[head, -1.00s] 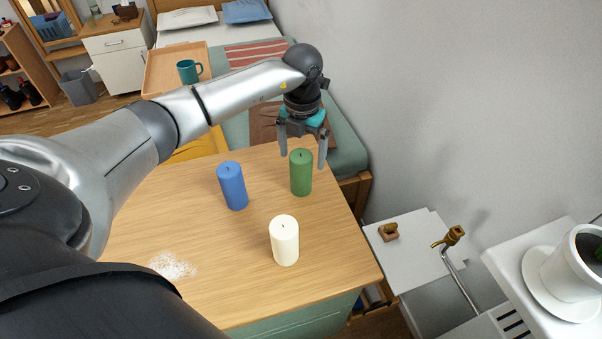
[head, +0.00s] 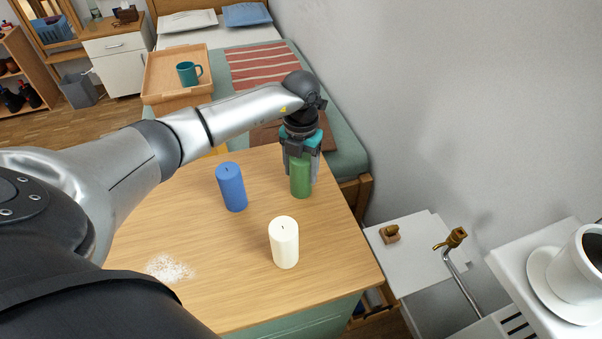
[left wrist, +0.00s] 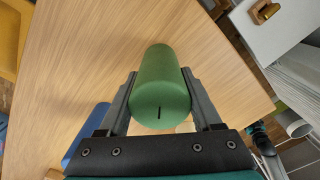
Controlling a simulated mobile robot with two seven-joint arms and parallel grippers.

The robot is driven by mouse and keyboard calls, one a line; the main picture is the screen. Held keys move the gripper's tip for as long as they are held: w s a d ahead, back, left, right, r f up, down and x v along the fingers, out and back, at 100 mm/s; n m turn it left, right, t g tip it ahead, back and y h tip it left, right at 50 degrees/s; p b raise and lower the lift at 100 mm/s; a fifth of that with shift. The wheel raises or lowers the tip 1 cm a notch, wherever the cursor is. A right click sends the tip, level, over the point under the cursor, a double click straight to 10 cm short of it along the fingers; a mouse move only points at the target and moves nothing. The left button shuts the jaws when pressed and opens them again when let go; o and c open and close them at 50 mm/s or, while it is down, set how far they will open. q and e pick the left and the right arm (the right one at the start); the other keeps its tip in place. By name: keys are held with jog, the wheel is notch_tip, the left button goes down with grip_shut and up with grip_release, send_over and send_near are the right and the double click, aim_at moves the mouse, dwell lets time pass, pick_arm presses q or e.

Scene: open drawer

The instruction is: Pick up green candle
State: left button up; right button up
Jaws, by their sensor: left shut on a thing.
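The green candle (head: 301,178) stands upright near the far right corner of the wooden table (head: 190,235). My left gripper (head: 300,170) comes down over it from above, with a finger on each side. In the left wrist view the green candle (left wrist: 161,80) sits between the two fingers of my left gripper (left wrist: 160,95), which are closed against its sides. The head view hides the candle's top behind the gripper. Its base appears to be at the tabletop; I cannot tell whether it touches. My right gripper is not in view.
A blue candle (head: 231,187) stands left of the green one, and a white candle (head: 284,243) stands nearer the front. White powder (head: 170,268) lies on the table's left part. A bed with a tray (head: 165,88) and teal mug (head: 187,73) is behind. A wall is at right.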

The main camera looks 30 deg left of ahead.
pick_arm(q)
grip_shut()
jog(key=shift+r, duration=0.15)
